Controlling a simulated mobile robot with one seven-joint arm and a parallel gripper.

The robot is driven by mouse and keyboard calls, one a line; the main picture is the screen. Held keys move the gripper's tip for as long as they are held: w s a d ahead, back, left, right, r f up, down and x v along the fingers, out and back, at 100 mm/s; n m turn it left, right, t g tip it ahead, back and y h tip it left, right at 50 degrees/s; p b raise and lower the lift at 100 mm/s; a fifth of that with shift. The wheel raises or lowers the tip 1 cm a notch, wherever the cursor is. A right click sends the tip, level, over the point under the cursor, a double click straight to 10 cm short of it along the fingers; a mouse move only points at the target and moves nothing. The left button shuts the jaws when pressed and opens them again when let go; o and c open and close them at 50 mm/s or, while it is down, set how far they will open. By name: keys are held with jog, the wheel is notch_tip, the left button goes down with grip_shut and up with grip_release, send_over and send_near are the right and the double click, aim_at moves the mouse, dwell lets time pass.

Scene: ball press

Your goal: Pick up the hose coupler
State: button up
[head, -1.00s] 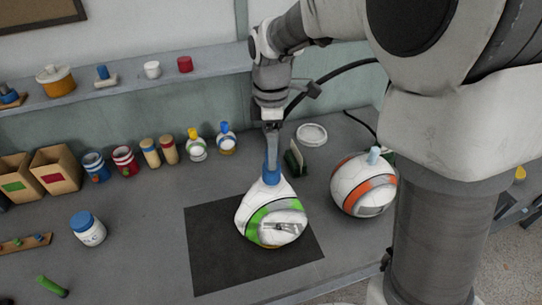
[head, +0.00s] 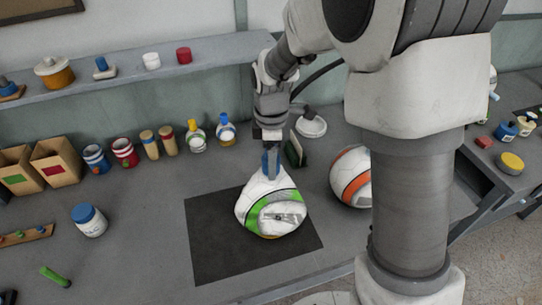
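A white ball with green and black bands (head: 270,212) sits on the dark mat (head: 215,262). A blue fitting (head: 271,160) stands on top of it; it appears to be the hose coupler, though no hose can be made out on it. My gripper (head: 271,152) points straight down at this fitting, its fingers level with it. The fitting shows only in part, and whether the fingers touch or grip it cannot be told.
A white and orange ball (head: 350,178) stands right of the mat, partly behind my arm. A dark green upright piece (head: 294,150) and a round white disc (head: 311,127) are close behind the gripper. A white jar with a blue lid (head: 88,220) stands left of the mat.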

grip_shut()
jog(key=shift+r, duration=0.1)
